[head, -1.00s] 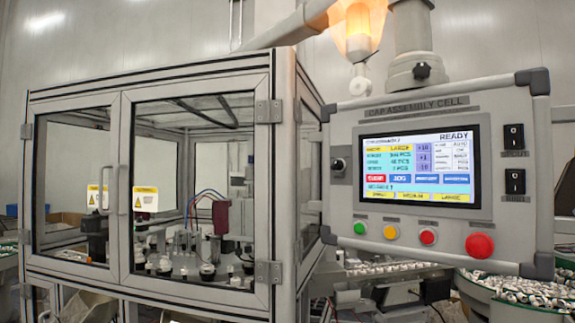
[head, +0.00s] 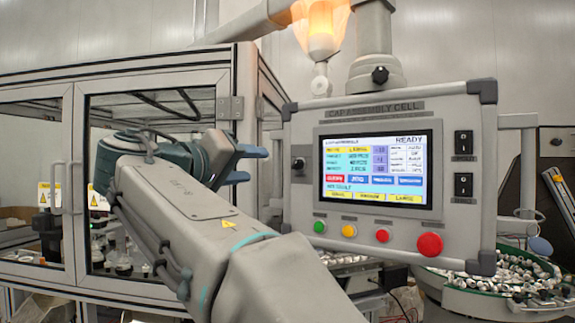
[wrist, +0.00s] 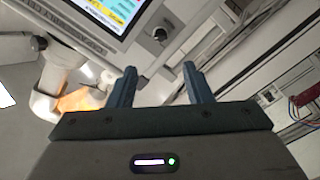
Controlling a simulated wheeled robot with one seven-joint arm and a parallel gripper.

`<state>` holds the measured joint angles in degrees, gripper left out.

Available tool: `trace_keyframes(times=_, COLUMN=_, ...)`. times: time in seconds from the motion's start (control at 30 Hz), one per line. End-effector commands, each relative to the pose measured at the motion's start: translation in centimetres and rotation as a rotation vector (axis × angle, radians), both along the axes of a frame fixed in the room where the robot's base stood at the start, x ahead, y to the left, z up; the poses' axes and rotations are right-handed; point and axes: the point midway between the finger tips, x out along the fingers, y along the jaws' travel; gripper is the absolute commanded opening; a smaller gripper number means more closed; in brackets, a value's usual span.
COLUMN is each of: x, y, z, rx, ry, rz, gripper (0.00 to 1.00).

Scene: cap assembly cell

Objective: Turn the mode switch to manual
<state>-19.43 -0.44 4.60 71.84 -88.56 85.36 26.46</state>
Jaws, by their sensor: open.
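The panel carries a lit screen (head: 378,168), green, yellow and red buttons, a large red stop button (head: 429,244) and two black rocker switches. The glazed machine cabinet (head: 75,130) stands behind my arm. An orange lamp (head: 320,30) glows above the panel.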

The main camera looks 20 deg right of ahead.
Motion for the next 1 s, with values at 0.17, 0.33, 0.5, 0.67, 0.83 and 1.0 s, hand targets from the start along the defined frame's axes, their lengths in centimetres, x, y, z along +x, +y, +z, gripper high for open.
trace_keyframes(times=0.17, x=1.3, y=-2.7, z=0.2, rx=0.001, ry=0.003, rz=-0.005, gripper=0.46)
trace_keyframes(times=0.33, x=3.2, y=-6.0, z=0.3, rx=0.000, ry=0.005, rz=-0.005, gripper=0.46)
trace_keyframes(times=0.5, x=4.8, y=-8.8, z=0.2, rx=0.000, ry=0.005, rz=-0.002, gripper=0.46)
trace_keyframes(times=0.67, x=5.9, y=-10.6, z=0.1, rx=0.001, ry=0.004, rz=0.000, gripper=0.46)
trace_keyframes(times=0.83, x=6.3, y=-11.5, z=0.0, rx=0.002, ry=0.003, rz=0.000, gripper=0.46)
trace_keyframes(times=1.0, x=6.3, y=-11.6, z=-0.1, rx=0.002, ry=0.003, rz=0.001, gripper=0.46)
